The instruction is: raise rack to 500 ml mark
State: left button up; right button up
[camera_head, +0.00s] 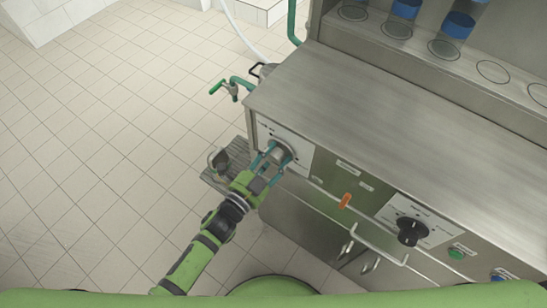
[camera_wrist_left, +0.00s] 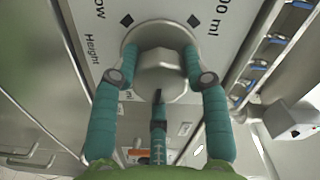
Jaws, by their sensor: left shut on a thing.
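The height knob (camera_wrist_left: 160,72) is a grey metal knob on a round base, on a white plate (camera_head: 298,162) at the left end of the machine's front. The plate carries the words "Height" and "00 ml", its first digit cut off, and dark diamond marks in the left wrist view. My left gripper (camera_head: 271,159) is shut on this knob, its teal fingers on either side of it; they also show in the left wrist view (camera_wrist_left: 160,85). The rack stands at the top right with clear cups of blue liquid (camera_head: 458,26). My right gripper is not in view.
A black knob (camera_head: 411,231) on a second white plate, an orange lever (camera_head: 345,201) and a green button (camera_head: 456,253) sit along the front panel. A handle bar (camera_head: 380,246) sticks out below. A green-handled tap (camera_head: 230,88) stands left of the machine. The tiled floor at left is clear.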

pick_arm(q)
jog(key=shift+d+r+m+b, duration=0.15)
jog(key=shift+m+b, duration=0.1)
jog(key=shift+m, duration=0.75)
jog(key=shift+d+r+m+b, duration=0.1)
jog(key=shift+r+m+b, duration=0.1)
jog(key=shift+m, duration=0.8)
jog(key=shift+s, duration=0.1)
jog(key=shift+f, duration=0.1)
jog(key=o, duration=1.1)
jog(key=shift+o, duration=0.2)
jog(key=shift+s+d, duration=0.1)
jog(key=shift+d, duration=0.05)
jog(key=shift+f, duration=0.15)
jog(key=shift+s+a, duration=0.15)
jog(key=shift+a, duration=0.25)
jog(key=v, duration=1.1)
jog(key=shift+s, duration=0.25)
